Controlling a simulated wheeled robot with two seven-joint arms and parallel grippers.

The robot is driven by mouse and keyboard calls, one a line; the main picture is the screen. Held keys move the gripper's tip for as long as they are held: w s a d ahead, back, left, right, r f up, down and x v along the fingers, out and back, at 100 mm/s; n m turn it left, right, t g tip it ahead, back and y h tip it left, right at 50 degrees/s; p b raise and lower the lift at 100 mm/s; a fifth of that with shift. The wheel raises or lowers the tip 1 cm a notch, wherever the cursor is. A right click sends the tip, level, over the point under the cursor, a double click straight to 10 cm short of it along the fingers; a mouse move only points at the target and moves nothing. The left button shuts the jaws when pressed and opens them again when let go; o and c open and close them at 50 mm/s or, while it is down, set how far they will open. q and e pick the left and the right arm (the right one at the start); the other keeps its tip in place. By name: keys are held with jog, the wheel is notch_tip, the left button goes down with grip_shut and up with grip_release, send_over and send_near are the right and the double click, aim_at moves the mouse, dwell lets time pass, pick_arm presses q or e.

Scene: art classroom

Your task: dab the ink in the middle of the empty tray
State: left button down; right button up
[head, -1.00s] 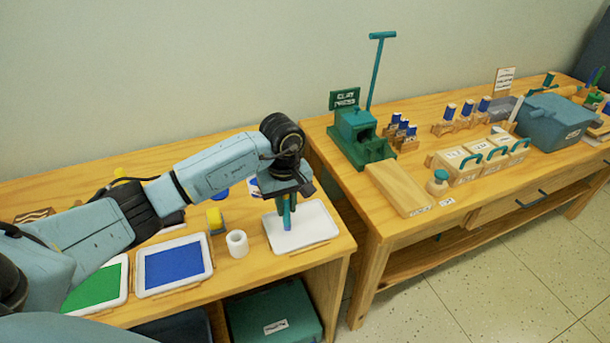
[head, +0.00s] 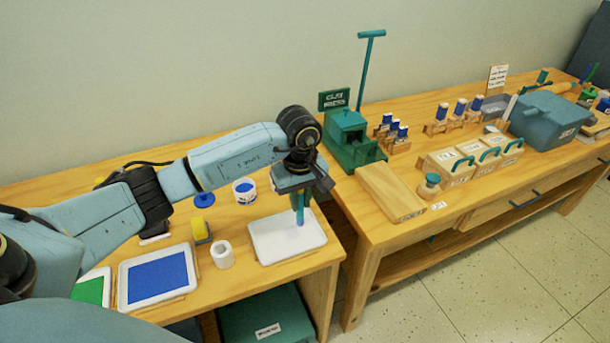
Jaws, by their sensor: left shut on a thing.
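The empty tray (head: 262,250) is white and shallow and lies near the right end of the left table. My left gripper (head: 300,197) points down above the tray's back right part. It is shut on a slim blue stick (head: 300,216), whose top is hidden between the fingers. The stick hangs upright, its lower end over the tray to the right of its middle; I cannot tell whether it touches. No ink mark shows on the white surface. A tray of blue ink (head: 157,277) and a partly hidden tray of green ink (head: 88,290) lie to the left. My right gripper is out of view.
A white roll (head: 223,255) and a yellow item (head: 201,231) stand left of the empty tray. A white tub with blue (head: 245,191) is behind. The right table holds a green clay press (head: 350,140), a wooden board (head: 390,192) and boxes.

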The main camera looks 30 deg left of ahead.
pick_arm(q)
jog(key=shift+s+r+p, duration=0.2)
jog(key=shift+r+p, duration=1.55)
jog(key=shift+r, duration=1.25)
